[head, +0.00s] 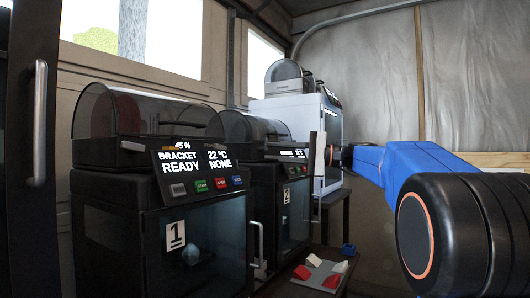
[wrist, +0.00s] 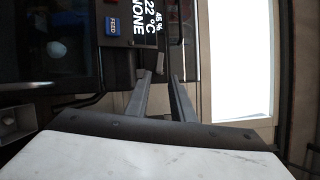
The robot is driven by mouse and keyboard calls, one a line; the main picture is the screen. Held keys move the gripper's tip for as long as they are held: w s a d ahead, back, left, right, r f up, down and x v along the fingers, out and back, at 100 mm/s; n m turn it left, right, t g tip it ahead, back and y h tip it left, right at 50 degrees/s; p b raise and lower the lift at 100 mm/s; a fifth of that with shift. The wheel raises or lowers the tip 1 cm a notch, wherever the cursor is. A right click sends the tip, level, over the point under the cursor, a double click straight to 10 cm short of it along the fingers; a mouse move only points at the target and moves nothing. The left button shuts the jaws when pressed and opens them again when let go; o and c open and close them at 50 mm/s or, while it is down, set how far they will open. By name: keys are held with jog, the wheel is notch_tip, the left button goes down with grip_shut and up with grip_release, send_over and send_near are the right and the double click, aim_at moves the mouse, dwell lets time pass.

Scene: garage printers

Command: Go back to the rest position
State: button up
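My gripper (wrist: 160,77) shows in the wrist view with its two dark fingers apart and nothing held between them. Beyond them is the front of printer 1 (head: 165,215), with its tilted display (wrist: 148,20) and blue FEED button (wrist: 111,26). In the head view my blue arm reaches in from the right, with its end (head: 319,155) near the white printer and right of printer 2. The fingers are not clear there. No marker of a rest position shows.
Printer 2 (head: 284,200) stands behind printer 1, and a white printer (head: 295,115) stands farther back. A low tray (head: 318,264) holds red and white pieces at the bottom. A dark door with a handle (head: 38,125) is at left. The back wall area is clear.

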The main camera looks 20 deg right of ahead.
jog(key=shift+s+d, duration=0.15)
jog(key=shift+d, duration=0.15)
jog(key=shift+a+f, duration=0.1)
jog(key=s+a+f+n+g+h, duration=0.15)
jog(key=s+a+f+h, duration=0.4)
jog(key=f, duration=0.75)
jog(key=s+a+f+n+g+h, duration=0.1)
jog(key=s+a+f+g+h, duration=0.15)
jog(key=s+a+f, duration=0.7)
jog(key=s+d+f+n+h, duration=0.3)
jog(key=s+f, duration=0.6)
jog(key=f, duration=0.4)
jog(key=s+d+f+n+g+h, duration=0.1)
jog(key=s+d+f+n+h, duration=0.2)
jog(key=s+f, duration=0.6)
jog(key=d+f+h, duration=0.2)
jog(key=d+f, duration=0.1)
jog(key=f, duration=0.1)
jog(key=shift+s, duration=0.15)
